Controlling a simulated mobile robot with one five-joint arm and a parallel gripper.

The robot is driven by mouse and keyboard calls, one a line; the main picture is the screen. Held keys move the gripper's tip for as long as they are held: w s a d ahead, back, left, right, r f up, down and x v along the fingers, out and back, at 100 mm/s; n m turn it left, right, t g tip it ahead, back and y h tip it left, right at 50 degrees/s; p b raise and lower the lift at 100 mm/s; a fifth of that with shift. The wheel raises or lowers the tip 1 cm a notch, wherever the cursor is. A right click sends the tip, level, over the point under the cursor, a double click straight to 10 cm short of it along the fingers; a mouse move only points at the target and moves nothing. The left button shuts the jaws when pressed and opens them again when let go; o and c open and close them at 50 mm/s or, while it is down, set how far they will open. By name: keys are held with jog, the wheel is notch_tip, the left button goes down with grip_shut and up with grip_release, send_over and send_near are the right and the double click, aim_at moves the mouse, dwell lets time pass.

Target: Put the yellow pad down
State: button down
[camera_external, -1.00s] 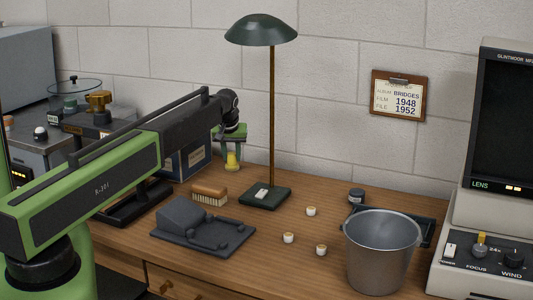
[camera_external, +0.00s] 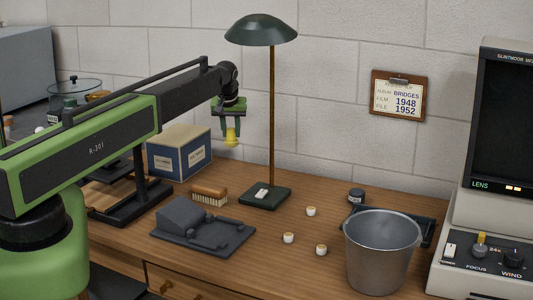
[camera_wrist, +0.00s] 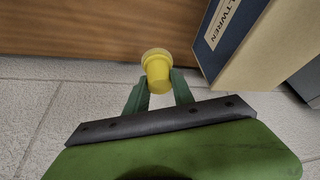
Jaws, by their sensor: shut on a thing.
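My gripper (camera_external: 231,127) is shut on the yellow pad (camera_external: 232,138) and points down. It holds the pad in the air above the back of the desk, between the blue and cream box and the lamp. In the wrist view the yellow pad (camera_wrist: 157,68) sits between the tips of the green fingers, a stubby round piece with a wider rim at its far end. Nothing touches the pad except my gripper (camera_wrist: 160,88).
A blue and cream box (camera_external: 180,153) stands left of the gripper. A green lamp (camera_external: 265,195) stands to the right. A brush (camera_external: 209,194) and dark grey device (camera_external: 203,227) lie in front. A metal bucket (camera_external: 381,255) and several small white-topped pieces are further right.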

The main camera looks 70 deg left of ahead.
jog(key=shift+r, duration=0.8)
jog(key=shift+f, duration=0.15)
